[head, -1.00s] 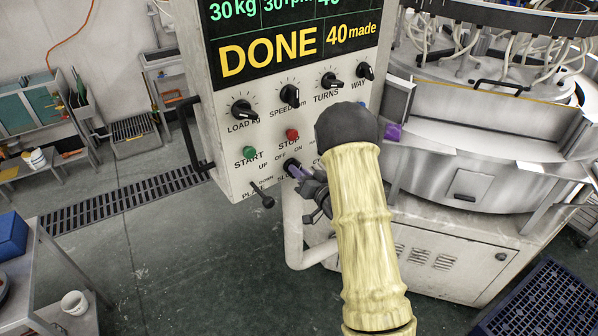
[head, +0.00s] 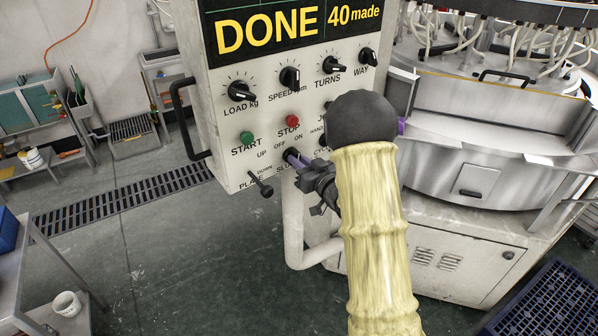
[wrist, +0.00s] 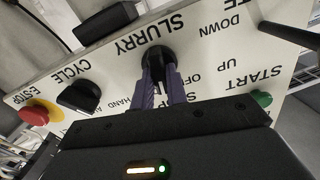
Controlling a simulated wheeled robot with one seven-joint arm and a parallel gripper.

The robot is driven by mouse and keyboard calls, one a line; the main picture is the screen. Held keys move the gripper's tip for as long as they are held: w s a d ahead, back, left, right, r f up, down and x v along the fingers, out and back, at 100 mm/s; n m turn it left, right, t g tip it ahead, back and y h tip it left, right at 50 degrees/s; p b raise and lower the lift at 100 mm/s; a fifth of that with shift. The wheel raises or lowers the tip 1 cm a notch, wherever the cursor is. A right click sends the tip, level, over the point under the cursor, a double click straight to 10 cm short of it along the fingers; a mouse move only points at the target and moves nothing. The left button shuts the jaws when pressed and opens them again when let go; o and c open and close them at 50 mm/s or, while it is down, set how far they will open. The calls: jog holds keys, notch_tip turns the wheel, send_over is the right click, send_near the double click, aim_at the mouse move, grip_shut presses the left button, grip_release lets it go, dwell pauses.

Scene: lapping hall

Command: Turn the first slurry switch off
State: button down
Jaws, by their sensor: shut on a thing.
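The control panel (head: 215,130) has a black slurry switch, labelled SLURRY with OFF and ON above it in the head view. In the wrist view the black slurry knob (wrist: 156,62) sits between the two purple fingers of my gripper (wrist: 160,85). In the head view my gripper (head: 298,161) reaches the panel's lower edge from the right, its fingers shut on the knob. My arm covers the panel's lower right part in the head view.
A plate lever (head: 262,186) sticks out left of the slurry switch. The green START button (head: 246,137) and red STOP button (head: 292,121) are above. In the wrist view the CYCLE knob (wrist: 80,97) and red E-STOP (wrist: 40,112) are close to my gripper.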

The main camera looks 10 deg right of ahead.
jog(key=n+b, duration=0.7)
jog(key=b, duration=0.4)
jog(key=shift+a+f+n, duration=0.1)
jog(key=shift+a+n, duration=0.05)
jog(key=shift+n, duration=0.25)
jog(key=c, duration=1.4)
grip_release()
jog(key=shift+s, duration=0.1)
jog(key=b+v, duration=0.3)
jog(key=v, duration=1.4)
jog(key=shift+s, duration=0.2)
